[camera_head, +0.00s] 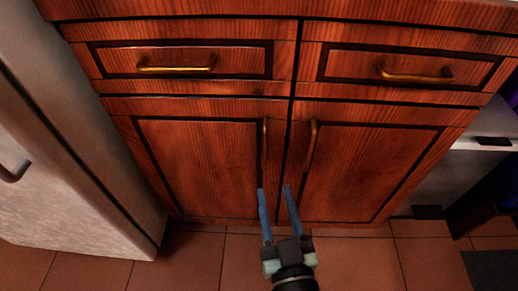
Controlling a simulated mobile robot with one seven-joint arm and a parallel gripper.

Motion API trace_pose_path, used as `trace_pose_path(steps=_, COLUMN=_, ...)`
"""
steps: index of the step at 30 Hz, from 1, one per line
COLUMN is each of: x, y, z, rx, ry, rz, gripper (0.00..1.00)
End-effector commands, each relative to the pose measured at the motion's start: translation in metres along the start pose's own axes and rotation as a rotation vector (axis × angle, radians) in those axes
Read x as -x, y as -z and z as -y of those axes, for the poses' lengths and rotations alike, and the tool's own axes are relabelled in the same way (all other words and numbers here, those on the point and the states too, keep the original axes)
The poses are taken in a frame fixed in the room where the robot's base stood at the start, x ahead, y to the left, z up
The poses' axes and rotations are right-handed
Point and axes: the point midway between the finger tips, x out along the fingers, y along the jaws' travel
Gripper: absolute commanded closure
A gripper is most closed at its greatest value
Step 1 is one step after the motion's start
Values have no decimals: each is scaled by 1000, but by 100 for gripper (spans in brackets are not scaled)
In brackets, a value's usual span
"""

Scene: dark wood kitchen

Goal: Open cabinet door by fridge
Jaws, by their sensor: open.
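A dark wood cabinet has a left door (198,165) and a right door (365,170), both shut. The left door is the one nearer the fridge (80,140). Its upright brass handle (265,146) is at its right edge, and the right door's brass handle (311,144) is at its left edge. My gripper (274,190) is open, with two blue fingers pointing at the cabinet. The fingertips appear just below the two handles in the picture, around the seam between the doors. I see nothing between them. Whether they touch the doors cannot be told.
Two shut drawers, left (180,60) and right (410,68), with brass handles sit above the doors. The fridge stands close to the cabinet's left side. An open grey shelf unit (440,178) is at the right. Tiled floor (190,262) lies in front.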

Motion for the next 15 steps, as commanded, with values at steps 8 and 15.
trace_pose_path(steps=8, x=-16, y=-4, z=-1, rx=-2, ry=-4, rz=4, gripper=55)
trace_pose_path(steps=15, x=-57, y=-4, z=-1, rx=-2, ry=-3, rz=3, gripper=55)
